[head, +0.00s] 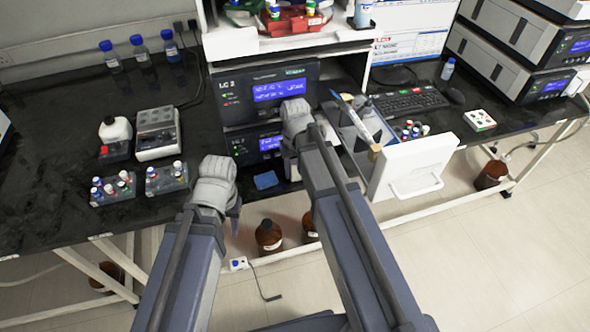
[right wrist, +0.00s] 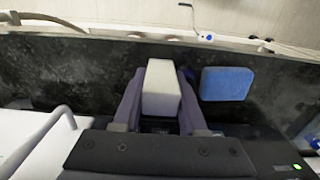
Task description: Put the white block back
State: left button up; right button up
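The white block (right wrist: 161,90) sits between the two fingers of my right gripper (right wrist: 161,76) in the right wrist view. Both fingers touch its sides, so the gripper is shut on it. In the head view my right gripper (head: 289,160) is in front of the stacked LC instruments, and the block is mostly hidden there. My left gripper (head: 236,212) is near the bench's front edge, left of the right one. Its fingers point down and away, and I cannot see whether they are open.
A blue pad (head: 265,180) lies on the dark bench beside the right gripper; it also shows in the right wrist view (right wrist: 227,84). An open white drawer (head: 413,165) juts out on the right. Vial racks (head: 113,188) stand left. The LC instrument (head: 270,93) stands behind.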

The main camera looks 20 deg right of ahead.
jog(key=o, duration=0.4)
jog(key=shift+r, duration=0.15)
notch_tip(320, 180, up, 12)
jog(key=p, duration=1.2)
jog(key=shift+r, duration=0.1)
jog(key=shift+s+a, duration=0.25)
jog(key=shift+s, duration=0.05)
jog(key=s+a+n+h, duration=0.1)
jog(key=s+a+n, duration=0.2)
jog(key=s+a, duration=0.6)
jog(key=s, duration=0.5)
jog(key=shift+a, duration=0.4)
